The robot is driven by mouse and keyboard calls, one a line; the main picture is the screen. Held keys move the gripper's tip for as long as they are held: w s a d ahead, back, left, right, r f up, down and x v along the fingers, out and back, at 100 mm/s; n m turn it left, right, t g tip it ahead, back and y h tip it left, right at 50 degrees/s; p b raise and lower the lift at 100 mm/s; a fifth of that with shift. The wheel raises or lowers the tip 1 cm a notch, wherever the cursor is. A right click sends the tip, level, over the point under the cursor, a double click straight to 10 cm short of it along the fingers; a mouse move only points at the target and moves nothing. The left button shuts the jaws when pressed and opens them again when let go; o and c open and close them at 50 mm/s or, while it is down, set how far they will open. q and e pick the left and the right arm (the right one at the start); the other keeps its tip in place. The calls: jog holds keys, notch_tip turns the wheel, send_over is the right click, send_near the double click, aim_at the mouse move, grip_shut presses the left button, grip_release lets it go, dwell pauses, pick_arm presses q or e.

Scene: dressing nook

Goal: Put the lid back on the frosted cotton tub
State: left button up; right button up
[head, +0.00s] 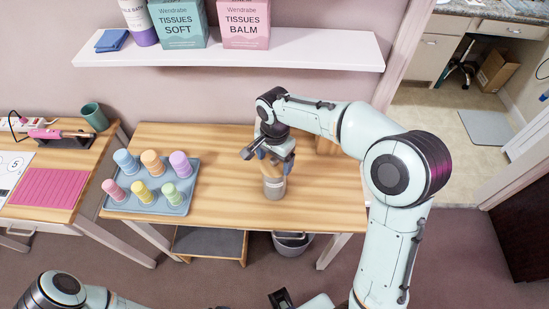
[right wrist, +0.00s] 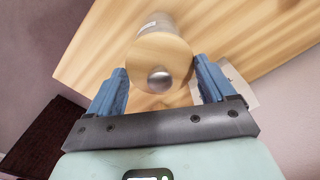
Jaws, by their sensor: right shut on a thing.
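The frosted cotton tub (head: 274,188) stands upright on the wooden table, a small greyish cylinder. Its round wooden lid (right wrist: 148,58) has a shiny metal knob and lies between the blue fingers in the right wrist view. My right gripper (head: 266,154) is above the tub, shut on the lid. The lid (head: 270,170) lines up with the tub's top; I cannot tell whether it rests fully on it. In the right wrist view the tub's side (right wrist: 156,19) shows just beyond the lid. My left gripper's fingers are not in view.
A blue-grey tray (head: 147,207) with several coloured stacked pieces stands left of the tub. A shelf (head: 330,52) with tissue boxes hangs above the back. The table's right front is clear.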

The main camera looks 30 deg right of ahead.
dwell(0.3)
jog(key=o, duration=0.9)
jog(key=shift+c, duration=0.2)
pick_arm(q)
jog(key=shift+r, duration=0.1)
pick_arm(e)
jog(key=shift+r, duration=0.1)
jog(key=shift+r+p, duration=1.95)
jog(key=shift+r, duration=1.45)
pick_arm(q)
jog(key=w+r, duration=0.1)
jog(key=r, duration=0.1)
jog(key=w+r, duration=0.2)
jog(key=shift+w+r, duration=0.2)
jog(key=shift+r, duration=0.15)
pick_arm(e)
grip_shut()
